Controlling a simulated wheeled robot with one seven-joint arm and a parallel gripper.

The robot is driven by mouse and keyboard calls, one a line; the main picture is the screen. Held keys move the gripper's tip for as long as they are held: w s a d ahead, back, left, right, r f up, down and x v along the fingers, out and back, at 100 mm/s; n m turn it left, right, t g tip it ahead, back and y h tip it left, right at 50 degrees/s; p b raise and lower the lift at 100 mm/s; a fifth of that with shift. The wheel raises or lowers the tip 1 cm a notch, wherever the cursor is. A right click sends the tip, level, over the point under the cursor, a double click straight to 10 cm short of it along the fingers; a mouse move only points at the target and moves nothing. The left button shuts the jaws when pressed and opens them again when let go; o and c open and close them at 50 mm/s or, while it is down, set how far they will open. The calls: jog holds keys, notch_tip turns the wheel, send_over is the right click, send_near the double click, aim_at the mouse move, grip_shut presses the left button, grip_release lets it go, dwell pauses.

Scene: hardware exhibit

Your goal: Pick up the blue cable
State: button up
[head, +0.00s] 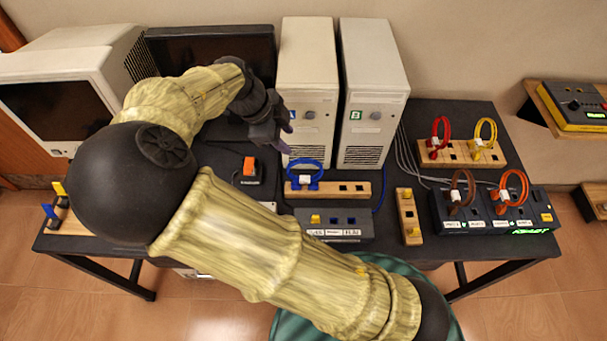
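The blue cable (292,164) is an upright loop with a white tag at its lower middle. It stands in the left part of a wooden strip with dark sockets (330,188), in front of the computer towers. My gripper (289,132) is above and slightly left of the blue loop, in front of the left tower's face. It appears apart from the cable. The fingers are small and dark, and whether they are open or shut is unclear. My arm crosses the left and front of the view and hides part of the table.
Two beige towers (373,65) stand behind the cable. A grey switch box (345,233) lies in front of it. Right are a wooden block with red and yellow loops (437,157) and a dark panel with brown and orange loops (483,226). An old monitor (90,60) stands left.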

aim_at(305, 160)
jog(key=x, duration=1)
jog(key=shift+f, duration=0.4)
jog(key=p+x, duration=0.1)
jog(key=x, duration=0.4)
jog(key=shift+w+f, duration=0.1)
jog(key=shift+w, duration=0.05)
jog(key=shift+c, duration=0.5)
grip_shut()
